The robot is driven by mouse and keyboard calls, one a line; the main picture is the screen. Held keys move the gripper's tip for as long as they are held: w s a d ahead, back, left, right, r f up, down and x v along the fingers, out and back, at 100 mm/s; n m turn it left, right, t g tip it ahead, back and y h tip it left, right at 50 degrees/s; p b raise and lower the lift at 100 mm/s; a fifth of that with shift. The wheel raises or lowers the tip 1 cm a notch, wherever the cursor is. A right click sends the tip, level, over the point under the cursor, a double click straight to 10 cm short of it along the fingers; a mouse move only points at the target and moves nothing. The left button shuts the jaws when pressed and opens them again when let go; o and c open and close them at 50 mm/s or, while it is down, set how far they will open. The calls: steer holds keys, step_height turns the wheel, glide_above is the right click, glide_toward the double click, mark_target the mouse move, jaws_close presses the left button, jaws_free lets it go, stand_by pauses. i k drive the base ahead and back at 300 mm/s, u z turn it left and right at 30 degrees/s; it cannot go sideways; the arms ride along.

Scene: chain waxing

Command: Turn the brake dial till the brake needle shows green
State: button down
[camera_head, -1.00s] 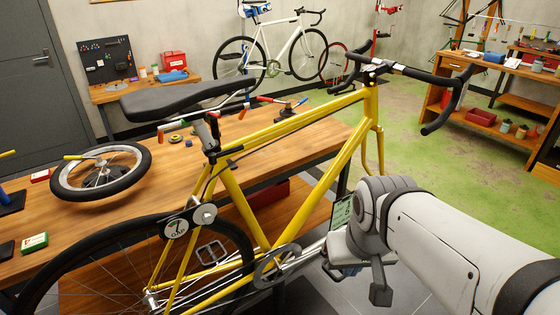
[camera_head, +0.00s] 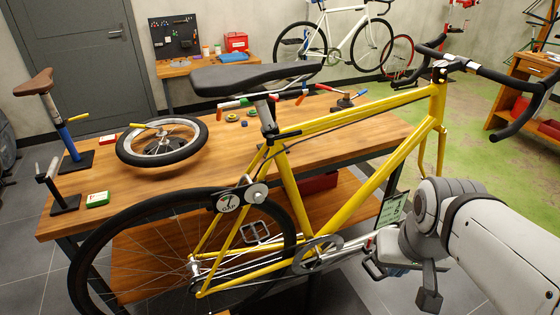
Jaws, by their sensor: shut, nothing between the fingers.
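The silver round brake dial (camera_head: 258,193) sits on a dark plate at the rear of the yellow bicycle (camera_head: 300,200), above the back wheel. My gripper (camera_head: 378,264) is at the lower right, well apart from the dial, and holds nothing. It is shut; my own wrist hides much of it.
The wooden workbench (camera_head: 300,150) behind the bicycle bears a loose wheel (camera_head: 162,142), a small green box (camera_head: 97,199) and tools. A green-lit tablet (camera_head: 393,208) stands near my wrist. The bicycle's saddle (camera_head: 255,77) and handlebar (camera_head: 510,82) stick out above the frame.

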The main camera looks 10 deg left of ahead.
mark_target(258, 198)
steer(key=u, duration=1.15)
steer(key=k, duration=0.95)
steer(key=z, duration=0.6)
